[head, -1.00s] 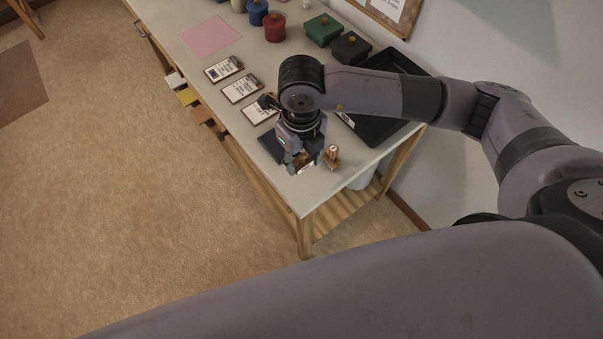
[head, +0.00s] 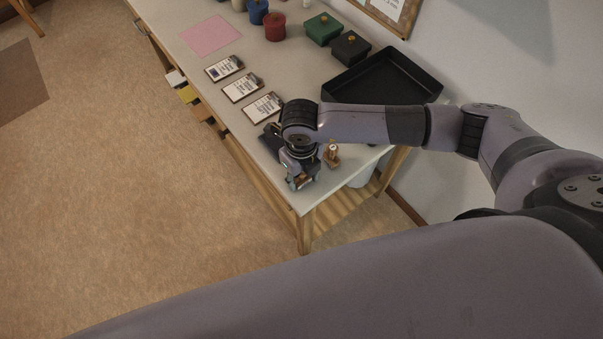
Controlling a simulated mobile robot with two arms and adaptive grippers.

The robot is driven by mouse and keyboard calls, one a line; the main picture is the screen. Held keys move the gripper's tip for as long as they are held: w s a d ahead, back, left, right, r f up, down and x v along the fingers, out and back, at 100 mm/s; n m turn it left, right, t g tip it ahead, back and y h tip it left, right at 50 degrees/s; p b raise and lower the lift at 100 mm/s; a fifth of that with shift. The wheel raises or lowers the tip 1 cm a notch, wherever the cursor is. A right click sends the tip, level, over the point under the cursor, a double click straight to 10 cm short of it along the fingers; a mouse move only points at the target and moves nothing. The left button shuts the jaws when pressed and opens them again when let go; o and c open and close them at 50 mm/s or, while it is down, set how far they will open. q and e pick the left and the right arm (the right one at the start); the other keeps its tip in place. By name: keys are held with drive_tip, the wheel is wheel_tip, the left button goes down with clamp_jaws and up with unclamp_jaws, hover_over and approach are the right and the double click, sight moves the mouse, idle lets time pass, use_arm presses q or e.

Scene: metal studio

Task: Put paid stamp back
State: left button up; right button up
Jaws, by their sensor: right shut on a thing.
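My right gripper (head: 300,182) is low over the near end of the table, fingers pointing down. It is shut on a small brown thing, which looks like the paid stamp (head: 303,180). The fingers hide most of it, and I cannot read any mark or tell whether it touches the table. A small wooden piece with a light top, like another stamp on a stand (head: 332,155), stands just right of the gripper. A dark flat pad (head: 270,140) lies behind and left, partly hidden by my wrist. My left gripper is out of view.
Several printed cards, the nearest one (head: 263,107), lie along the table's left edge. A black tray (head: 383,78) is at the right by the wall. Green (head: 322,29) and black (head: 350,47) boxes, round pots and a pink sheet (head: 210,35) are farther back. The table's corner is close.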

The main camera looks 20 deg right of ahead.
drive_tip(key=o, duration=1.1)
drive_tip(key=shift+f, duration=0.1)
drive_tip(key=shift+r, duration=0.35)
wheel_tip(320, 180, up, 10)
drive_tip(key=shift+r+b, duration=0.2)
drive_tip(key=shift+b, duration=0.8)
drive_tip(key=shift+r, duration=0.65)
